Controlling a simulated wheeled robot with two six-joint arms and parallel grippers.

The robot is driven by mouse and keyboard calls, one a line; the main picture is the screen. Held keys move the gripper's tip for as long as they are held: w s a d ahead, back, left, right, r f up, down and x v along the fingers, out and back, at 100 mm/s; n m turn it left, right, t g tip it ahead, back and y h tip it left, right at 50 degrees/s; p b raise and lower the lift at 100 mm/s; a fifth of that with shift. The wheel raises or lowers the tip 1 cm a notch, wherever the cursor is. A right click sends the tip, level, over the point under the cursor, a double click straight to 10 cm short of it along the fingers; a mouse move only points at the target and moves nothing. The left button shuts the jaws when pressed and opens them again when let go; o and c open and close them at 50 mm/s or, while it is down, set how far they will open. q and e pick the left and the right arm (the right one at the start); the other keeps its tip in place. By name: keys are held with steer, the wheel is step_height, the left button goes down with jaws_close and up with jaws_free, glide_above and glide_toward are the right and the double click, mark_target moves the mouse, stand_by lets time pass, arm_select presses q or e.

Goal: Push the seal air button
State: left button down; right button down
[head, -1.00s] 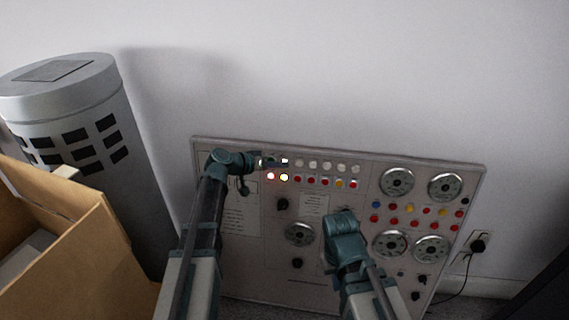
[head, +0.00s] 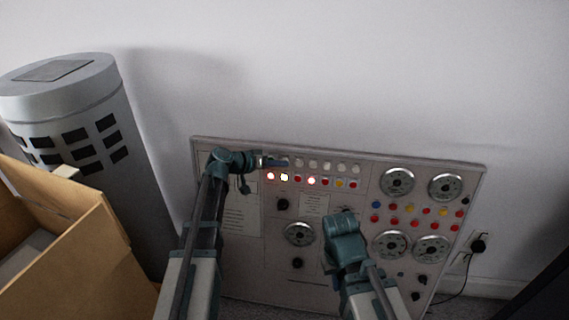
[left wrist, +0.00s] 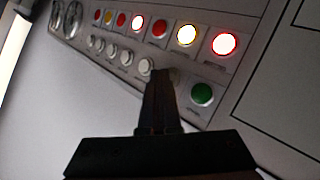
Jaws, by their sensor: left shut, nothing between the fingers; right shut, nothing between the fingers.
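A grey control panel (head: 240,250) leans against the wall, with a row of push buttons above a row of lamps. My left gripper (head: 286,162) is shut and empty, its tip at the left part of the button row. In the left wrist view the fingertips (left wrist: 163,74) are over the row between a green button (left wrist: 202,93) and a white button (left wrist: 145,66), hiding the spot there. I cannot tell whether they touch. The labels are unreadable, so I cannot tell which button is seal air. My right gripper (head: 346,212) is shut in front of the panel's middle.
Lit lamps are a red one (left wrist: 224,43), a yellow one (left wrist: 186,35) and another red one (left wrist: 137,23). Round gauges (head: 397,183) sit at the panel's right. A grey cylinder (head: 140,190) and an open cardboard box (head: 80,265) stand at left.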

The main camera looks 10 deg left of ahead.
arm_select(q)
steer(key=shift+s+r, duration=0.15)
steer(key=shift+s, duration=0.65)
steer(key=s, duration=0.2)
steer(key=s+r+p, duration=0.1)
steer(key=s, duration=0.2)
stand_by(0.4)
steer(key=shift+d, duration=0.1)
stand_by(0.4)
